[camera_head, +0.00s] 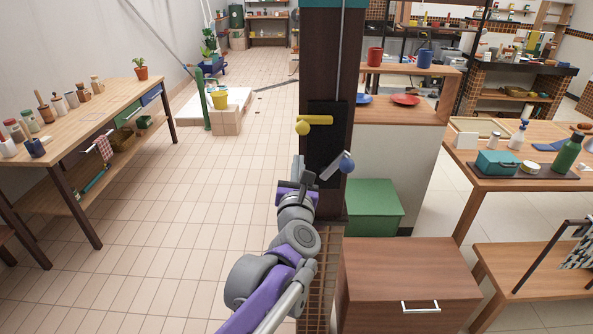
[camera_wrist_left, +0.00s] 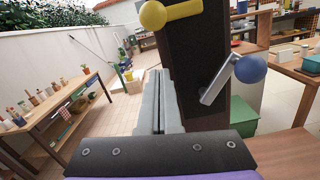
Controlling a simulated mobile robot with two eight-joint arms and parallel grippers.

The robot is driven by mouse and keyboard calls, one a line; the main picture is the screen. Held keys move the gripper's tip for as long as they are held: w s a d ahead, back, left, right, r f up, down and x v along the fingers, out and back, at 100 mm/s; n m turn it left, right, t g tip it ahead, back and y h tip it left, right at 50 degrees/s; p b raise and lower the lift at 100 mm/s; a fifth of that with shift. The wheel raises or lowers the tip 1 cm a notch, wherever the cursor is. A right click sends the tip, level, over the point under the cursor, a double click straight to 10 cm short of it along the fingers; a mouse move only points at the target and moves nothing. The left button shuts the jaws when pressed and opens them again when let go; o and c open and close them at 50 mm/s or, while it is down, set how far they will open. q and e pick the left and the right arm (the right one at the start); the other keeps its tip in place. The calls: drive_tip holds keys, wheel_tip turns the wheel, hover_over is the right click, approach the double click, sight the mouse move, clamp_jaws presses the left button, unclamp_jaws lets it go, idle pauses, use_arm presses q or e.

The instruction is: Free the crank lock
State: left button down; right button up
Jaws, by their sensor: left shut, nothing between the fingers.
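A dark post (camera_head: 330,60) stands in the middle of the head view with a black plate (camera_head: 325,140) on its face. A yellow handle with a round knob (camera_head: 304,128) sticks out to the left near the top of the plate. Lower down, a metal lever with a blue ball knob (camera_head: 346,164) slants up to the right. Both show in the wrist view, the yellow handle (camera_wrist_left: 172,12) at the top and the blue knob (camera_wrist_left: 250,69) at the right. My left gripper (camera_head: 299,168) is shut and empty, below the yellow handle and left of the blue-knobbed lever. The frames do not show which part is the lock.
A wooden bench (camera_head: 80,112) with jars stands at the left. A green box (camera_head: 373,205) and a wooden cabinet (camera_head: 408,285) stand right of the post. A table with a teal box (camera_head: 497,163) is at the right. The tiled floor at left is clear.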

sight(315, 124)
use_arm(q)
drive_tip(key=w+r, duration=0.2)
drive_tip(key=w+r+p, duration=0.1)
drive_tip(key=r, duration=0.1)
drive_tip(key=shift+d, duration=0.3)
use_arm(e)
drive_tip(key=shift+w+r, duration=0.2)
drive_tip(key=shift+r, duration=0.55)
